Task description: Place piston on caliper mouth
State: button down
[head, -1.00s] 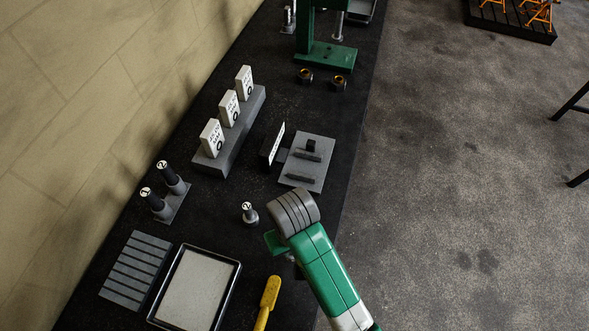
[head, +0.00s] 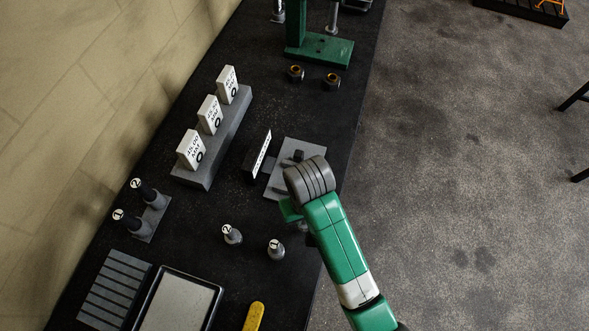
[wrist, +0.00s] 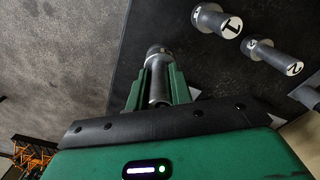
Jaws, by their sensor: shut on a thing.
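My gripper (wrist: 158,88) is shut on a grey metal cylinder with a wider end, which looks like a piston (wrist: 157,62), in the wrist view. In the head view my gripper (head: 298,218) is mostly hidden under my wrist, close to the near edge of a grey plate (head: 283,187). This plate carries dark raised blocks and may be the caliper; its mouth is partly covered by my arm. Two similar posts stand on the bench, labelled 2 (head: 232,235) and 1 (head: 276,251); they also show in the wrist view, 1 (wrist: 215,20) and 2 (wrist: 272,56).
A labelled sign (head: 258,154) stands left of the plate. A grey block (head: 216,152) bears three white cards. A two-post rack (head: 150,215), a slotted plate (head: 112,292), a tray (head: 216,291), a yellow handle (head: 254,317), two orange-ringed nuts (head: 295,74) and a green stand (head: 322,48) are around.

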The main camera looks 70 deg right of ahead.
jog(key=shift+w+d+f, duration=0.8)
jog(key=shift+w+d, duration=0.55)
jog(key=shift+d, duration=0.85)
jog(key=shift+w+d+f, duration=0.8)
jog(key=shift+w+d, duration=0.6)
jog(key=shift+d, duration=0.75)
jog(key=shift+w+d+f, duration=0.8)
jog(key=shift+w+d, duration=0.55)
jog(key=shift+d, duration=0.85)
jog(key=shift+f, duration=0.2)
jog(key=c, duration=1.3)
grip_release()
jog(key=shift+o, duration=0.2)
notch_tip(320, 180, up, 12)
jog(key=shift+r, duration=0.2)
